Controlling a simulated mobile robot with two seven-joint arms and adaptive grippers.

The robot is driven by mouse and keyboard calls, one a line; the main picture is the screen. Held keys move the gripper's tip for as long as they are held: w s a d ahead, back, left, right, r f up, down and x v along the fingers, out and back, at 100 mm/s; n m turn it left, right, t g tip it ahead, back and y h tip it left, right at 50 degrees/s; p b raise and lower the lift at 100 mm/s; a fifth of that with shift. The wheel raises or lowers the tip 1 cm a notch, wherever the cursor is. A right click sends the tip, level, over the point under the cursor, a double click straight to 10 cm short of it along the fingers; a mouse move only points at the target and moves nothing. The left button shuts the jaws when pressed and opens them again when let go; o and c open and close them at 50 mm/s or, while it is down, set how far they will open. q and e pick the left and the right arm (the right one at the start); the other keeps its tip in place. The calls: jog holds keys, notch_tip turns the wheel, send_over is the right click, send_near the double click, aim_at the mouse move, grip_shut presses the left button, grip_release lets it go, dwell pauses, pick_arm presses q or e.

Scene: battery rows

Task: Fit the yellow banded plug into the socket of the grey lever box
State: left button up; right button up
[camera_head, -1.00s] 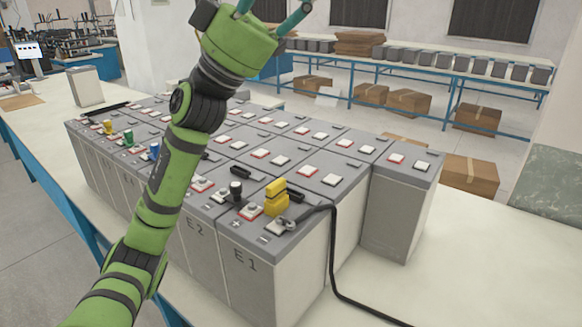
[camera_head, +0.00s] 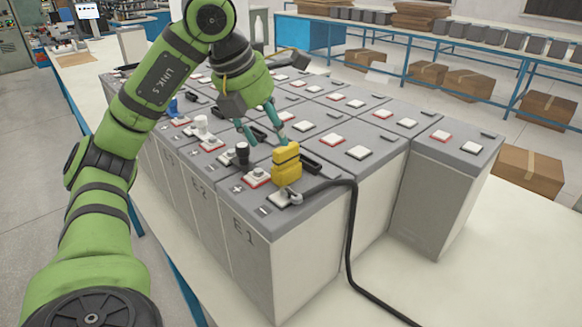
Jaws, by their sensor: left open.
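The yellow banded plug (camera_head: 286,166) stands upright on top of the front grey box marked E1 (camera_head: 258,238), a dark line around its middle. My left gripper (camera_head: 267,141) is open and points down just above and behind the plug. One fingertip is close to the plug's top; I cannot tell whether it touches. No gap between plug and box top shows, and any socket under it is hidden. I cannot make out for sure which box is the grey lever box. My right gripper is not in view.
A black cable (camera_head: 350,240) runs from a grey lug (camera_head: 285,198) on the E1 box down over the white table (camera_head: 430,270). A black knob (camera_head: 242,153), a white one (camera_head: 201,124) and a blue one (camera_head: 172,105) stand left of the plug. Table is clear at right.

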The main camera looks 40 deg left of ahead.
aim_at(286, 164)
pick_arm(q)
jog(key=x, duration=0.4)
jog(key=d+p+x, duration=0.1)
jog(key=x, duration=0.1)
jog(key=shift+w+r, duration=0.25)
jog(key=shift+w, duration=0.1)
grip_shut()
